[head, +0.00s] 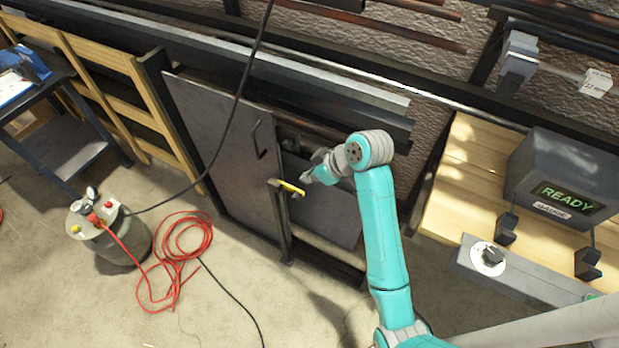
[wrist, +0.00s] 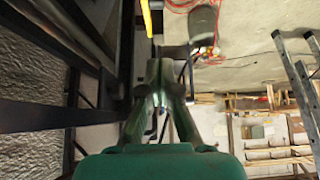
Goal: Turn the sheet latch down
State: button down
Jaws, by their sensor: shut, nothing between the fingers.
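The sheet latch (head: 291,188) is a small yellow bar on the post at the right edge of a dark grey sheet (head: 215,140). In the head view it lies nearly level, its right end slightly lower. My gripper (head: 309,179) is shut and empty, just right of the latch's free end. Whether it touches the latch I cannot tell. In the wrist view my gripper (wrist: 160,75) has its fingers together, and the yellow latch (wrist: 147,18) shows beyond them at the top edge.
A dark rack frame (head: 284,235) surrounds the sheet. A gas cylinder (head: 108,232) and a coiled red hose (head: 183,250) are on the floor at left. A black cable hangs across the sheet. A wooden bench with a grey READY box (head: 560,180) stands at right.

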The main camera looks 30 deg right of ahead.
send_over(298, 193)
jog(key=a, duration=0.1)
jog(key=f, duration=0.6)
jog(key=shift+s+f, duration=0.2)
jog(key=shift+s, duration=0.15)
jog(key=shift+s+d+f, duration=0.1)
jog(key=shift+s+f, duration=0.05)
jog(key=shift+f, duration=0.45)
jog(key=shift+s+d+f, duration=0.1)
jog(key=shift+f, duration=1.1)
jog(key=shift+s+d+f, duration=0.1)
jog(key=shift+s, duration=0.05)
jog(key=shift+f+t+y, duration=0.1)
jog(key=shift+t+y, duration=0.3)
jog(key=shift+t, duration=0.1)
